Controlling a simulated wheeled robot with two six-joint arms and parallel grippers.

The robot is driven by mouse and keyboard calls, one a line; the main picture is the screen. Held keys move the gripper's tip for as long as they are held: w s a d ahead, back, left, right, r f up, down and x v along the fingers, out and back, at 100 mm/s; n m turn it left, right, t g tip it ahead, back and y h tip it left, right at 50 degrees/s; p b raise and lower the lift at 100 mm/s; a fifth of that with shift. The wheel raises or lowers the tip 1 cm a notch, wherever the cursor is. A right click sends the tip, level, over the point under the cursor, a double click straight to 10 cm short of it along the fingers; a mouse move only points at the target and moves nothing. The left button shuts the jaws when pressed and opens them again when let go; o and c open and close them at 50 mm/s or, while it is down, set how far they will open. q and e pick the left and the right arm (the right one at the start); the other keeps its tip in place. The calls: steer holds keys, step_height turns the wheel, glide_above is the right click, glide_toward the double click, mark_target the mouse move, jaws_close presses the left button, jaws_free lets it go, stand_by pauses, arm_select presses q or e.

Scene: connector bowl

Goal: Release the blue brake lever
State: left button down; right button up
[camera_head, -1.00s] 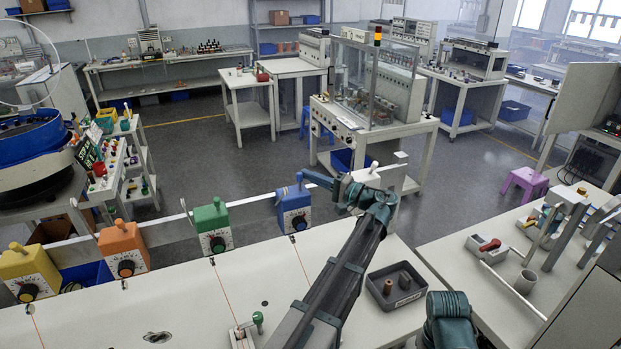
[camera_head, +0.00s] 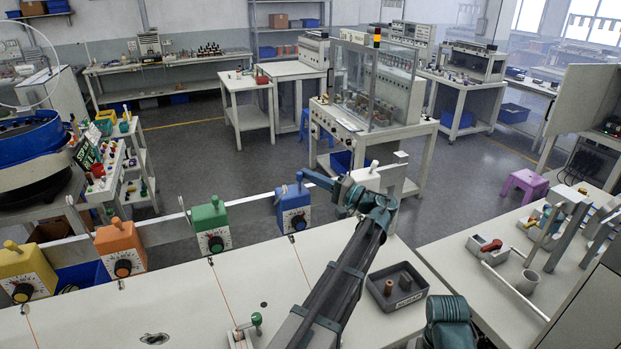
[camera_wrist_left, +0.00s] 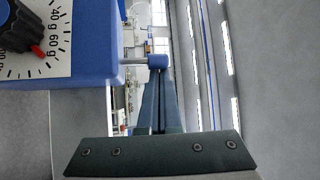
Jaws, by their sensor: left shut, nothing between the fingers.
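My left gripper (camera_head: 305,176) is at the top of the blue box, right by the lever. In the wrist view its shut blue fingers (camera_wrist_left: 160,78) end at the knob, with nothing held between them. I cannot tell whether they touch the knob. My right gripper is out of view.
Green (camera_head: 211,228), orange (camera_head: 120,249) and yellow (camera_head: 26,273) boxes hang along the rail to the left. Thin wires run over the near bench (camera_head: 180,300). A grey tray (camera_head: 397,288) with brown pieces lies right of my arm.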

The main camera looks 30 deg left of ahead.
arm_select(q)
steer(key=shift+s+f, duration=0.1)
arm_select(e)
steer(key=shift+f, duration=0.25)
arm_select(q)
steer(key=shift+d+n+y+b, duration=0.1)
steer(key=shift+n+y+b, duration=0.25)
steer(key=shift+b, duration=0.35)
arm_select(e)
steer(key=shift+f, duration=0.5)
arm_select(q)
steer(key=shift+d, duration=0.1)
